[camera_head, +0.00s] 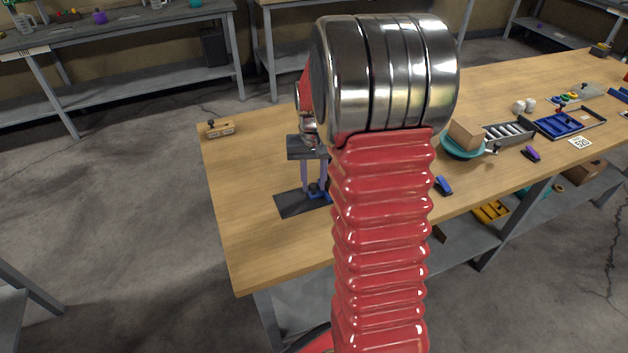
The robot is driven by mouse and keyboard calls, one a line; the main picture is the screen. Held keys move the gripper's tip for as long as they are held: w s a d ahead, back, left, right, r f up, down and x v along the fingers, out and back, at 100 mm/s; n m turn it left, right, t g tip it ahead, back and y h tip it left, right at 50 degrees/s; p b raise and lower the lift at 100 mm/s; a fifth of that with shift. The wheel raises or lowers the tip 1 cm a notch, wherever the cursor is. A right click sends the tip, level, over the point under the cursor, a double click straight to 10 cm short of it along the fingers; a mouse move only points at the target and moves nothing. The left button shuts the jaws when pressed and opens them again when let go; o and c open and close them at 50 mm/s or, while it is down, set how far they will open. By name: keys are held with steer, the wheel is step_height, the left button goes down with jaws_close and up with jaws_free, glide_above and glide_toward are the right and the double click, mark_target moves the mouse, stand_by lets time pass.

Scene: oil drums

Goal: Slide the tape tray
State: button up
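My gripper (313,188) points down over the near left part of the wooden bench, left of my red arm. Its two grey-purple fingers stand a little apart. A small blue thing (319,193) shows at the fingertips; I cannot tell whether the fingers touch or hold it. It is on or just above a dark flat plate (291,205) lying on the bench, partly hidden behind my arm. I cannot tell for sure which thing is the tape tray. A blue compartment tray (563,124) lies farther right on the bench.
A wooden block with a dark knob (219,129) sits at the bench's left corner. Right of my arm are a teal bowl (461,147) with a brown box, a blue item (443,186), a purple item (531,153) and a grey rack (509,133). The bench's left part is mostly clear.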

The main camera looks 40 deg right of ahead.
steer(key=shift+c, duration=0.3)
jaws_close()
stand_by(0.3)
